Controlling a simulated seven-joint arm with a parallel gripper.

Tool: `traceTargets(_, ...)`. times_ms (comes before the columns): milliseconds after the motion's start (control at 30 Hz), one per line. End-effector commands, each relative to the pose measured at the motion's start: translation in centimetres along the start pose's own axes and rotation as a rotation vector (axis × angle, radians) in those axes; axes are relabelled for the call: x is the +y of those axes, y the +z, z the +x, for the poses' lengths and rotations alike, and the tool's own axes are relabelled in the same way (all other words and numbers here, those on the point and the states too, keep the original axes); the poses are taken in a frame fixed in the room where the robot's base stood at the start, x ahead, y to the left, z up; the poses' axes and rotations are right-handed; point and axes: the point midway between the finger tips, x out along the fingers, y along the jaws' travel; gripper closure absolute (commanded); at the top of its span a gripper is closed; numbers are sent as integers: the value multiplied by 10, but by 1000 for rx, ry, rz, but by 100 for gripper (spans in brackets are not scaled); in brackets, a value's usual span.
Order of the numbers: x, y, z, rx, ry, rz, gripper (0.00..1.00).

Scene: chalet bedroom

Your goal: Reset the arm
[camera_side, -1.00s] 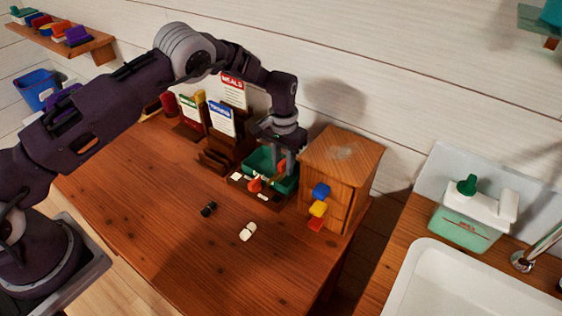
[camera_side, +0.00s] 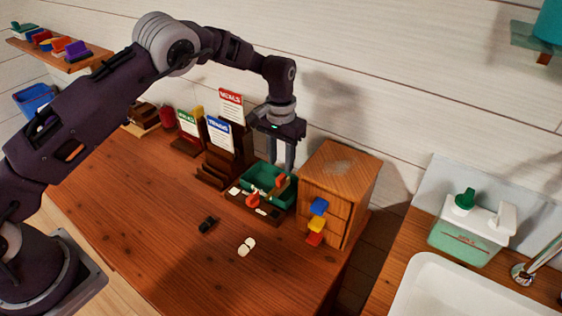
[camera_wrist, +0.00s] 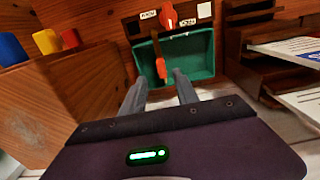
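My gripper (camera_side: 283,163) points down just above the green tray (camera_side: 257,176) on the wooden desk. In the wrist view its two fingers (camera_wrist: 160,92) stand apart with nothing between them. The tray (camera_wrist: 203,55) holds an orange-and-brown handled item (camera_wrist: 161,69). A second orange-red piece (camera_wrist: 168,14) is on the dark labelled strip along the tray's edge. My arm is bent, with the elbow raised above the desk.
A wooden cabinet (camera_side: 342,172) with blue, yellow and red knobs stands right of the tray. Card holders with a blue card (camera_side: 220,133) stand left. A black item (camera_side: 207,225) and a cream item (camera_side: 247,246) lie in front. A sink (camera_side: 465,290) is far right.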

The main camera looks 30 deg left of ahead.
Motion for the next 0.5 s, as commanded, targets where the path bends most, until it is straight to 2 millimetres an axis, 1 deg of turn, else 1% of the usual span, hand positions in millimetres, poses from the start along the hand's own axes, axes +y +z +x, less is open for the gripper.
traceTargets(67, -1, 0, -4, 4, 2, -2, 64)
traceTargets(133, -4, 3, -29, 24, 12, -13, 64)
traceTargets(167, -7, 6, -48, 38, 20, -21, 64)
traceTargets(200, -10, 14, -77, 61, 33, -33, 64)
traceTargets(267, -18, 34, -127, 101, 54, -47, 64)
traceTargets(300, -22, 53, -159, 127, 67, -54, 64)
traceTargets(367, -29, 86, -200, 169, 82, -58, 64)
traceTargets(400, -32, 110, -223, 198, 89, -57, 64)
traceTargets(467, -38, 150, -252, 243, 95, -53, 64)
traceTargets(500, -40, 178, -266, 273, 96, -49, 64)
